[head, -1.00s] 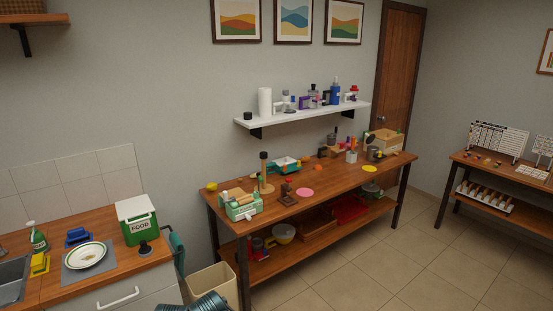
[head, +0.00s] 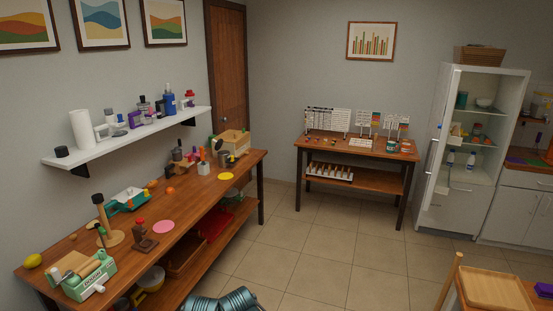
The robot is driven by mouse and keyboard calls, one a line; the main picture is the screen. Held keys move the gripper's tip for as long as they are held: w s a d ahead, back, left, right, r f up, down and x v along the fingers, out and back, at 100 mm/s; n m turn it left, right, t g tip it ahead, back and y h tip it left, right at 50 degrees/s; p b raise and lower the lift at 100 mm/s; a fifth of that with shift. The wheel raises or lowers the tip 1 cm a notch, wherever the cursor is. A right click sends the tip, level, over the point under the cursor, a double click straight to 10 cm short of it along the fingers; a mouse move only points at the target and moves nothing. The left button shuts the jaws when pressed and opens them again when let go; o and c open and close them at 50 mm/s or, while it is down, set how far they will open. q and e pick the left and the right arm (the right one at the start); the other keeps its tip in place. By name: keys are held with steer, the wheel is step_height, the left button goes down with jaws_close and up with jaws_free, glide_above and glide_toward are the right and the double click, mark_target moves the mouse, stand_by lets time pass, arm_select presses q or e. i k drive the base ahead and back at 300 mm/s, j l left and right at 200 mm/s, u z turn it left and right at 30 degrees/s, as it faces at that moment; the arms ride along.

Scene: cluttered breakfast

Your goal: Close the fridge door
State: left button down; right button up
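The white fridge (head: 484,197) stands at the right of the head view, against the back wall. Its front is open, and lit shelves with bottles, bowls and boxes show inside. A narrow pale panel with a long vertical bar (head: 446,115) shows at the left of the opening. I cannot tell clearly whether this panel is the swung-out door or the fridge's side.
Open tiled floor (head: 335,240) lies between me and the fridge. A long wooden workbench (head: 190,212) runs along the left. A wooden table (head: 349,154) stands left of the fridge. A counter with a wooden tray (head: 494,290) is at the lower right.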

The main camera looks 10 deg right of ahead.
mark_target(438, 182)
steer(key=i+l+z, duration=0.1)
steer(key=i+z, duration=0.65)
steer(key=i, duration=0.2)
steer(key=i+z, duration=0.1)
steer(key=i, duration=0.75)
steer(key=i+z, duration=0.15)
steer(key=i, duration=0.7)
steer(key=i+j+z, duration=0.1)
steer(key=i, duration=0.75)
steer(key=z, duration=1.05)
